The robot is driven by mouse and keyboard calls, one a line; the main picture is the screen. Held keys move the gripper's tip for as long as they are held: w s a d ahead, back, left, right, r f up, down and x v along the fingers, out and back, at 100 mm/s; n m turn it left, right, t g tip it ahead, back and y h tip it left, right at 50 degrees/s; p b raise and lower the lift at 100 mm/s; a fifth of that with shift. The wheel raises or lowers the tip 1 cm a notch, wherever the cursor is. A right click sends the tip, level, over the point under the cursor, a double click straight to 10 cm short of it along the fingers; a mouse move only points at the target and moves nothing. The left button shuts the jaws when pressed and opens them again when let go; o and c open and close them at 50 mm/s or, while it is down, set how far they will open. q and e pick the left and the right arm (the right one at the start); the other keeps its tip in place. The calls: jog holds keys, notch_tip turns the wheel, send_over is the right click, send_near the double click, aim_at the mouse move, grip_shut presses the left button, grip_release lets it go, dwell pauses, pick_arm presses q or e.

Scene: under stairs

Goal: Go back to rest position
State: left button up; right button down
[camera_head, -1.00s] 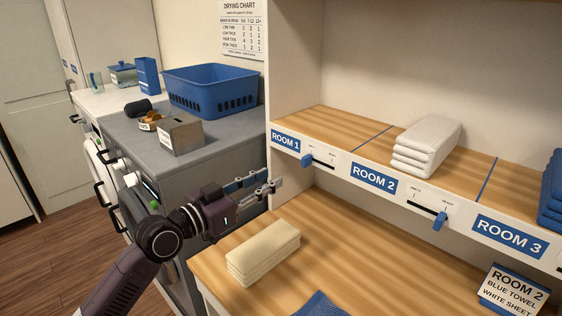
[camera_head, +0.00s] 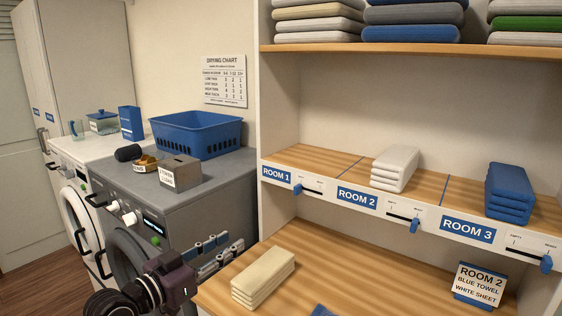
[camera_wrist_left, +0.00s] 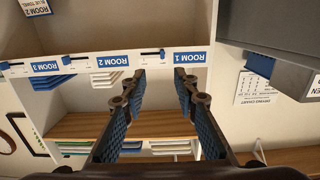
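My left gripper (camera_head: 228,247) is low in the head view, at the left front of the wooden counter and before the grey washing machine. In the left wrist view its two fingers (camera_wrist_left: 160,84) stand apart with nothing between them, so it is open and empty. A folded cream cloth (camera_head: 263,278) lies on the counter to the right of the gripper, apart from it. My right gripper is not in view.
The counter (camera_head: 345,270) is mostly clear, with a Room 2 card (camera_head: 481,284) at right and a blue cloth (camera_head: 322,310) at the bottom edge. White (camera_head: 395,169) and blue (camera_head: 509,190) stacks sit on the shelf. A blue basket (camera_head: 197,134) stands on the grey washing machine (camera_head: 190,203).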

pick_arm(q)
jog(key=s+d+f+n+g+y, duration=0.1)
jog(key=s+f+g+y, duration=0.15)
jog(key=s+f, duration=0.65)
jog(key=s+d+f+g+y, duration=0.1)
jog(key=s+f+g+y, duration=0.15)
jog(key=s+f, duration=0.7)
jog(key=s+a+f+n+g+y, duration=0.25)
jog(key=s+a+f, duration=0.25)
jog(key=s+f, duration=0.3)
jog(key=s+a+f+n+g+y, duration=0.25)
jog(key=s+a+f, duration=0.25)
jog(key=s, duration=0.5)
notch_tip(320, 180, down, 26)
jog(key=s+m+g, duration=0.1)
jog(key=s+g, duration=0.1)
jog(key=s+a+f+g, duration=0.1)
jog(key=s+a+f, duration=0.1)
jog(key=s+f, duration=1.4)
jog(key=shift+s+a+f, duration=0.25)
jog(key=shift+s, duration=0.15)
